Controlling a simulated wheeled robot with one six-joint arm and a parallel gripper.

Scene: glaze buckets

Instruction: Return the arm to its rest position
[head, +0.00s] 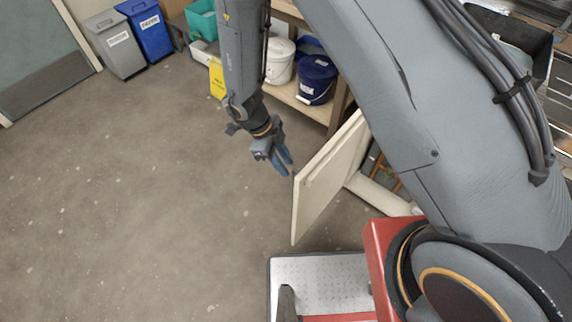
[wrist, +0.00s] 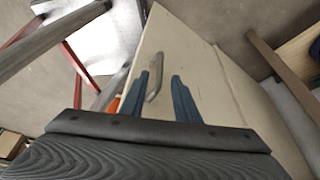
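My gripper (head: 283,168) hangs at the end of my arm in the head view, in the air to the left of a cream cupboard door (head: 325,180). In the wrist view my gripper (wrist: 160,77) shows two blue fingers set apart, with a gap between them. The door (wrist: 195,55) lies beyond them, and its metal bar handle (wrist: 154,84) shows in the gap. The fingers look empty; how far they are from the handle is hard to tell. My arm is stretched out and bent downward, away from my base.
The door stands swung open beside my base. A shelf (head: 298,98) behind holds a white bucket (head: 280,62) and a dark blue bucket (head: 316,80). A yellow sign (head: 217,78), grey bin (head: 116,45) and blue bin (head: 148,30) stand at the back. The floor to the left is clear.

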